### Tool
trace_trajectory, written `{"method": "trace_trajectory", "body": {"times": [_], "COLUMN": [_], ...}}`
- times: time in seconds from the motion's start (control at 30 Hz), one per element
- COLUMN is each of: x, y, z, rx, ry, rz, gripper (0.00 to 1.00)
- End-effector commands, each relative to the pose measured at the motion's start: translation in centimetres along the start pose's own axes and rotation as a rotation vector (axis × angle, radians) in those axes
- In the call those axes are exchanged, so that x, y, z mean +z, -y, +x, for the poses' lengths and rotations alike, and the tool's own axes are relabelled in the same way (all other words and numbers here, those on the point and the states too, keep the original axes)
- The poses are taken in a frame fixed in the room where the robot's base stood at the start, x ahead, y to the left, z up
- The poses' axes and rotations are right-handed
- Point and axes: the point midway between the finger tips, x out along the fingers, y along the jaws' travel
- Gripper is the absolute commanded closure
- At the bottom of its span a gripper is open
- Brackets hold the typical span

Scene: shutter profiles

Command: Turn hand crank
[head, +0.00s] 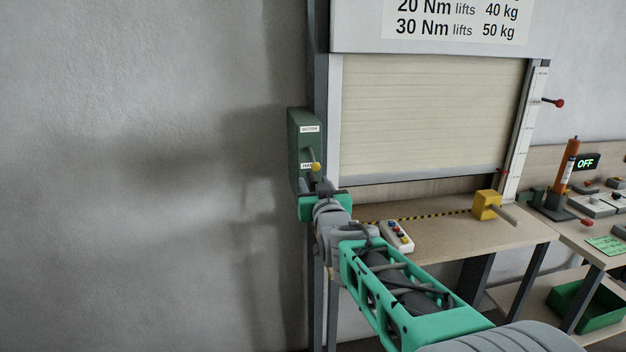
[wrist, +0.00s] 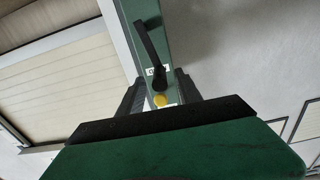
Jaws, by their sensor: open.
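A green box (head: 305,150) with a "MOTOR" label and a second, partly hidden label is on the post left of the shutter. A dark lever with a yellow knob (head: 315,167) sticks out from it. The wrist view shows the dark lever (wrist: 150,45) and the yellow knob (wrist: 160,100) too. My gripper (head: 322,187) is open at the lower part of this box. In the wrist view its dark fingers (wrist: 160,85) stand on either side of the knob, with gaps. A yellow block (head: 487,204) with a grey rod is on the bench; I cannot tell whether it is the hand crank.
The cream shutter (head: 430,115) hangs nearly down to the bench (head: 450,238). A white button box (head: 397,235) lies on the bench near my arm. An orange upright tool (head: 568,165) and an "OFF" display (head: 587,161) are at right. The wall at left is clear.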

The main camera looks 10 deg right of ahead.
Motion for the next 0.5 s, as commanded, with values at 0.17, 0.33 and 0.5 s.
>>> {"method": "trace_trajectory", "body": {"times": [0.17, 0.33, 0.5], "x": [-0.1, 0.0, 0.0], "y": [0.0, 0.0, 0.0], "z": [1.8, 1.9, 1.9], "rx": [0.000, 0.000, 0.000], "ry": [0.000, 0.000, 0.000], "rz": [0.000, 0.000, 0.000], "gripper": [0.59, 0.59, 0.67]}}
